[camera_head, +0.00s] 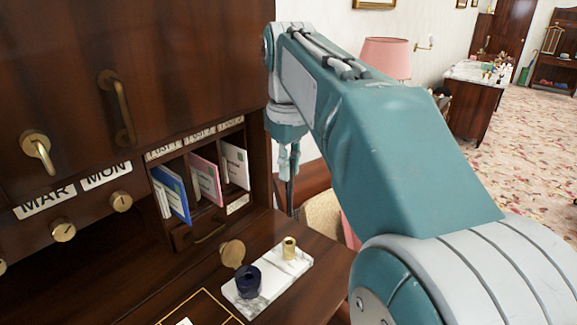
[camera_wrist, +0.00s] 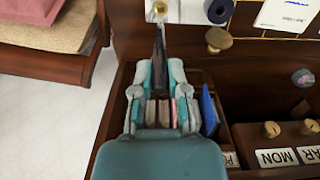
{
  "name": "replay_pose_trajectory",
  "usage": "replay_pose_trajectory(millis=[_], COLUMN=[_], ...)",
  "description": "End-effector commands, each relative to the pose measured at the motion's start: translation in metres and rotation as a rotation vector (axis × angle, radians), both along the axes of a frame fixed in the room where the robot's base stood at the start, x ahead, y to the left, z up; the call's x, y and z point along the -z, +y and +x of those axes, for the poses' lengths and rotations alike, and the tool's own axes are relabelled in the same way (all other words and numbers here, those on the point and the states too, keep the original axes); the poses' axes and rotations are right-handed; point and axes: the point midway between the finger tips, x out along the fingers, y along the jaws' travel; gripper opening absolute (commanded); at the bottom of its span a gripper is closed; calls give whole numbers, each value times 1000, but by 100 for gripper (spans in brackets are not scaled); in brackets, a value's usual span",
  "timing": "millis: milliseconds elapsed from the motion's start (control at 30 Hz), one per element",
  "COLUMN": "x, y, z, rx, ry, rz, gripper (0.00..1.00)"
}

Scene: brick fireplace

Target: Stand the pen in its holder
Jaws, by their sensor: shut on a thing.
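The dark, slender pen (camera_wrist: 160,48) is held in my gripper (camera_wrist: 160,88), and its free end extends away from the fingers. In the head view my gripper (camera_head: 288,160) is beside the right edge of the desk's pigeonholes, with the pen (camera_head: 290,194) hanging below it, roughly upright. The holder is a small brass tube (camera_head: 289,247) on a white marble base (camera_head: 268,280), on the desk; the pen is apart from it. In the wrist view the brass tube (camera_wrist: 158,9) shows at the top edge, beyond the pen.
A dark blue inkwell (camera_head: 248,281) shares the marble base. A brass-coloured knob-like object (camera_head: 232,253) stands behind it. Pigeonholes hold blue, pink and white cards (camera_head: 205,180). A cushioned chair (camera_head: 325,215) is right of the desk. Tall wooden doors (camera_head: 130,70) rise at left.

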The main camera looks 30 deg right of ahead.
Motion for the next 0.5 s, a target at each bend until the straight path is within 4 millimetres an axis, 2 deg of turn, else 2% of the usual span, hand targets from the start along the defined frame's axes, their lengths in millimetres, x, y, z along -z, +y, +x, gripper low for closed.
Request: replay_pose_trajectory(millis=[500], x=[40], y=[0], z=[0], rx=[1], ry=[1], rz=[0], gripper=[0])
